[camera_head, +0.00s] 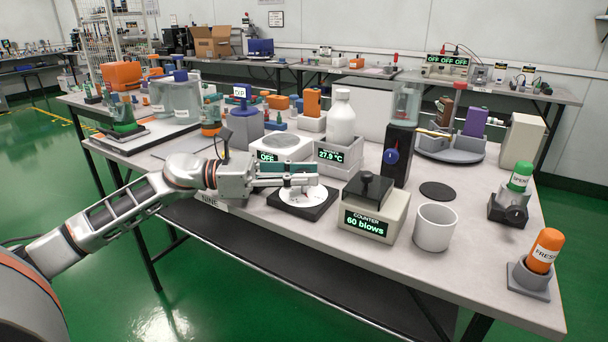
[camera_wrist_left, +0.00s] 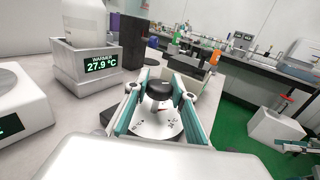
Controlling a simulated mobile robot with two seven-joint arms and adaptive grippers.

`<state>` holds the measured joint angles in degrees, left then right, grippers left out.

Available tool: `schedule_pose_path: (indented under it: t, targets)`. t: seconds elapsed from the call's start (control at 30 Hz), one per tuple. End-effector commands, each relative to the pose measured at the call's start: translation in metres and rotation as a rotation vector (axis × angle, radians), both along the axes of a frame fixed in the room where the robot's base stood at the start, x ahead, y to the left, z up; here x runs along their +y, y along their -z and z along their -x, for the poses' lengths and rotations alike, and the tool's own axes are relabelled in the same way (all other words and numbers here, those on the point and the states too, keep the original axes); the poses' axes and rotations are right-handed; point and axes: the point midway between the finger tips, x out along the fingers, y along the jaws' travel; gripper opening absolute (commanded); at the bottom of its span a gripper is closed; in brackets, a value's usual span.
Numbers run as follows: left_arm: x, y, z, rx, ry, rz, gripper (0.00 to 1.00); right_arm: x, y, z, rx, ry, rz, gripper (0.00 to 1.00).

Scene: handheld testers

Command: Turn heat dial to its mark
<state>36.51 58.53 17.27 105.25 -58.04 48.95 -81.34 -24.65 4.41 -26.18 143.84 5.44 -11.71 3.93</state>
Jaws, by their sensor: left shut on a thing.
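The heat dial (camera_head: 305,202) is a round white plate on a dark square base at the table's front edge. In the left wrist view its black knob (camera_wrist_left: 159,92) stands up from the white plate (camera_wrist_left: 158,127), which bears small dark markings. They are too small to read, and I cannot tell where the knob points against its mark. My left gripper (camera_head: 300,181) is low over the plate, its teal-sided fingers on both sides of the knob and shut on it. The gripper hides most of the knob in the head view.
A counter box (camera_head: 374,212) reading "60 blows" and a grey cup (camera_head: 435,228) stand right of the dial. A warmer (camera_head: 338,157) reading 27.9 °C holds a white bottle (camera_head: 341,118) behind it. A white device (camera_head: 281,149) reading OFF stands close behind my gripper.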

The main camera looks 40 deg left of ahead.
Motion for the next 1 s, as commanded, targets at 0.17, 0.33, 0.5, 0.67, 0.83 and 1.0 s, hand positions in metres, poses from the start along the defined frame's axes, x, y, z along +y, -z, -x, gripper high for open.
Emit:
schedule_pose_path:
  t: [0.17, 0.33, 0.5, 0.67, 0.83, 1.0]
  targets:
    - [0.0, 0.001, 0.0, 0.001, 0.001, 0.0, 0.42, 0.0, 0.0, 0.0, 0.0, 0.0, 0.0, 0.4]
    - [0.0, 0.0, 0.0, 0.0, 0.0, 0.0, 0.42, 0.0, 0.0, 0.0, 0.0, 0.0, 0.001, 0.4]
    - [0.001, 0.0, 0.001, 0.001, -0.001, 0.001, 0.42, -0.001, 0.001, 0.001, 0.002, -0.002, 0.005, 0.4]
    - [0.011, 0.002, 0.01, 0.004, -0.002, 0.001, 0.42, -0.001, 0.001, 0.001, 0.001, -0.002, 0.004, 0.4]
    - [0.031, 0.002, 0.031, 0.004, -0.003, 0.001, 0.42, 0.0, 0.001, 0.0, 0.001, -0.001, 0.003, 0.4]
    - [0.054, 0.002, 0.055, 0.004, -0.003, 0.001, 0.42, 0.0, 0.001, 0.0, 0.001, -0.001, 0.003, 0.4]
